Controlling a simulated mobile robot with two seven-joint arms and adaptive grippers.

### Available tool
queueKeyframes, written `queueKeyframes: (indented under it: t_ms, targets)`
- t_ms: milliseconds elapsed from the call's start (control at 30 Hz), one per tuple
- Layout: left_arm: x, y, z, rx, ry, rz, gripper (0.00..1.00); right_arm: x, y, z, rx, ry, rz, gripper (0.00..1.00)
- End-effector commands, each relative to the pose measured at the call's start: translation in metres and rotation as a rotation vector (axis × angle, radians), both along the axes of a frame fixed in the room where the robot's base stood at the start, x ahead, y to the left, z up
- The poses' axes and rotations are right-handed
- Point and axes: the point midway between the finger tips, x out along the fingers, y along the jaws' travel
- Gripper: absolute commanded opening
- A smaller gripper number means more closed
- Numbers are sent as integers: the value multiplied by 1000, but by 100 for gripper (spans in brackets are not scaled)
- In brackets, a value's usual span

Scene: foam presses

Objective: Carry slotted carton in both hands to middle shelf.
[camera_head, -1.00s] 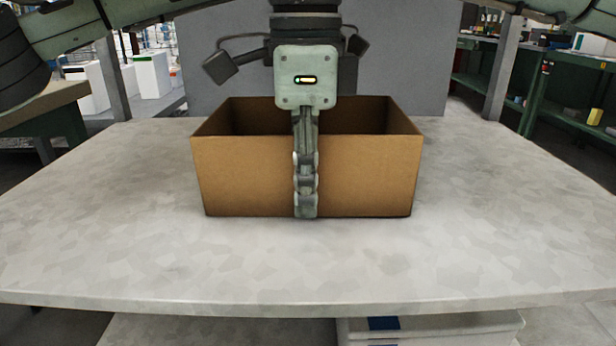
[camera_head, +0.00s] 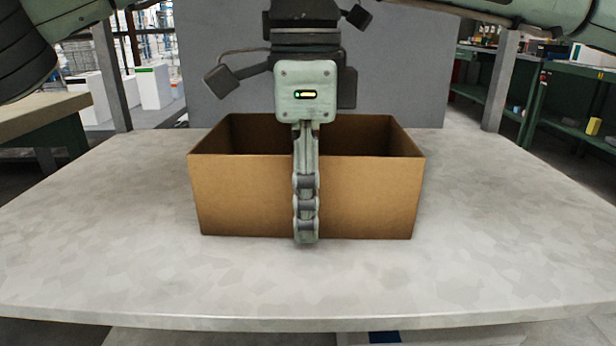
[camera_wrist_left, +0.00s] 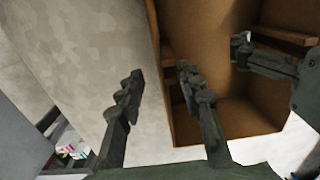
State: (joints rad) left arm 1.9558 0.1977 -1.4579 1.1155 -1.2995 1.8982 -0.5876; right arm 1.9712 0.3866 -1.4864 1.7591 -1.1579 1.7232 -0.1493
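The slotted carton (camera_head: 250,195) is an open brown box on the pale tabletop. Another gripper's finger (camera_wrist_left: 265,58) shows at the right there.
The grey-white table (camera_head: 90,250) is clear around the carton. A grey panel (camera_head: 400,70) stands behind it. Green shelving (camera_head: 570,95) is at the right, and a wood-topped bench (camera_head: 45,115) at the left. A white item (camera_head: 430,335) sits below the table's front edge.

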Motion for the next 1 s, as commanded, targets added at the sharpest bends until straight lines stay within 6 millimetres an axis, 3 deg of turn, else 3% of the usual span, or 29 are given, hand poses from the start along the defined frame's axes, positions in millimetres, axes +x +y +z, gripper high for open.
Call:
queueKeyframes:
  t_ms: [233, 700, 1000]
  targets:
    - [0, 0, 24, 0, 0, -1, 36, 0, 0, 4, 0, -1, 0, 54]
    - [0, 0, 24, 0, 0, -1, 36, 0, 0, 70, 0, -1, 0, 54]
    - [0, 0, 24, 0, 0, 0, 36, 0, 0, 75, 0, 0, 0, 54]
